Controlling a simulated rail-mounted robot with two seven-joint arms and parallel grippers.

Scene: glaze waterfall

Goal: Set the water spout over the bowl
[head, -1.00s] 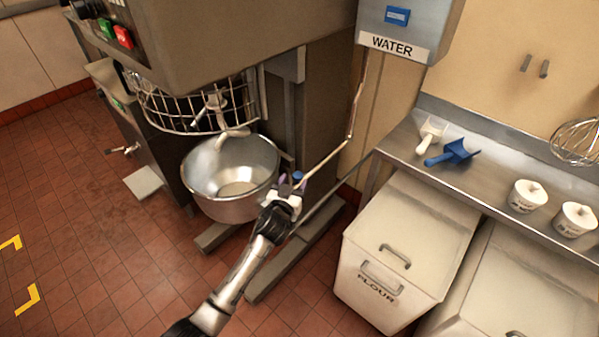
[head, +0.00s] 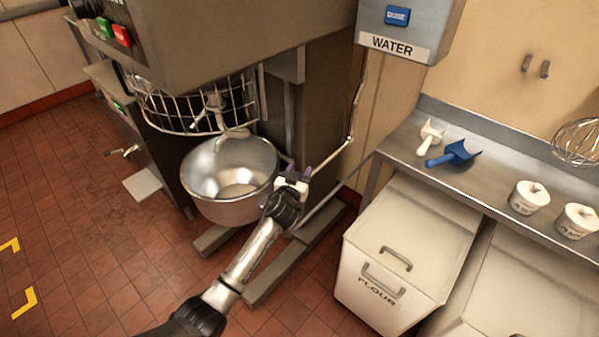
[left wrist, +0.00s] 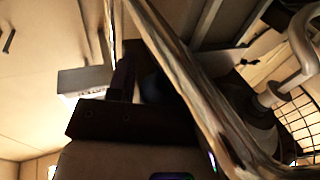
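The water spout is a thin pipe (head: 331,158) that runs down from the water box, bends at an elbow and reaches left toward the mixer. The steel bowl (head: 231,180) sits under the mixer head. My left gripper (head: 296,173) is at the spout's free end, just right of the bowl rim. In the left wrist view the pipe (left wrist: 190,75) crosses close to the camera. A dark blue part (left wrist: 155,88) shows dimly by the fingers. Whether they grip it is unclear. My right gripper is not in view.
The WATER box (head: 408,25) hangs on the wall. The mixer's wire guard (head: 190,108) is above the bowl. A steel counter (head: 480,165) with scoops and tubs is at right, above white bins including the flour bin (head: 395,270). Tiled floor is clear at left.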

